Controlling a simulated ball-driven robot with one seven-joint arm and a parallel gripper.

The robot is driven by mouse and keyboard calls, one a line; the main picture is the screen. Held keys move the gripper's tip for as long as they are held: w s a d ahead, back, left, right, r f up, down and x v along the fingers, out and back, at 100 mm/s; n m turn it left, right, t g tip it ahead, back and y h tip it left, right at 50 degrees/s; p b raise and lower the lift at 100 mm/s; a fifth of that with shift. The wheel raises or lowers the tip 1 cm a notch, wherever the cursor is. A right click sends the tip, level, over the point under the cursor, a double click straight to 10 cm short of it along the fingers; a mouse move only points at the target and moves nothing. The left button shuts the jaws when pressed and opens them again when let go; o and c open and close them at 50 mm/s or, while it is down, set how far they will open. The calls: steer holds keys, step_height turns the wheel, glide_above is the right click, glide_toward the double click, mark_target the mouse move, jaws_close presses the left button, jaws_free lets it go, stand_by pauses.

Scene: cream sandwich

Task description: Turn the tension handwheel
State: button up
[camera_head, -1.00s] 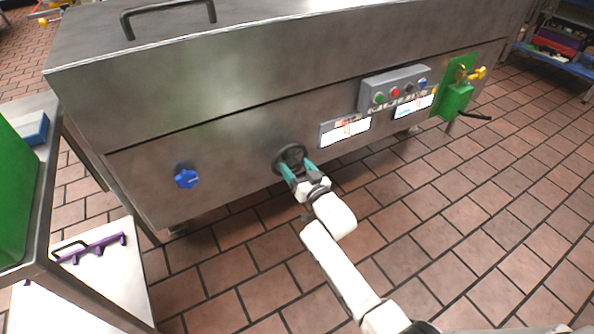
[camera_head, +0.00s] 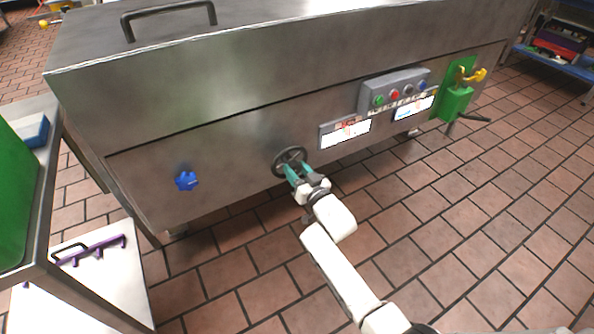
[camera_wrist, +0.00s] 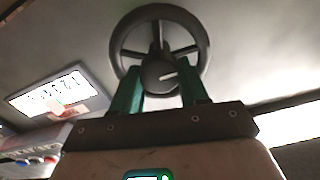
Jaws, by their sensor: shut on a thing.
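The tension handwheel (camera_head: 279,157) is a dark spoked wheel on the front panel of the steel machine (camera_head: 240,165). In the wrist view the handwheel (camera_wrist: 204,40) shows nearly face-on, with a round hub bearing a pale mark. My gripper (camera_head: 297,171) has teal fingers that reach to the handwheel from the front. In the wrist view my gripper (camera_wrist: 160,84) has one finger on each side of the hub, shut on it. The exact contact at the fingertips is partly hidden.
A blue knob (camera_head: 187,181) is left of the handwheel. A label plate (camera_head: 345,132), a button box (camera_head: 394,90) and a green bracket (camera_head: 455,98) are to its right. A steel table (camera_head: 50,240) with a green bin stands at left. The tiled floor in front is open.

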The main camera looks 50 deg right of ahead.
steer(key=n+b, duration=0.1)
steer(key=n, duration=0.3)
steer(key=shift+a+f, duration=0.1)
steer(key=shift+n+b, duration=0.65)
steer(key=shift+n, duration=1.55)
steer(key=o, duration=1.1)
steer(key=shift+c, duration=0.2)
steer(key=p+v, duration=0.3)
steer(key=v, duration=0.7)
steer(key=shift+s, duration=0.35)
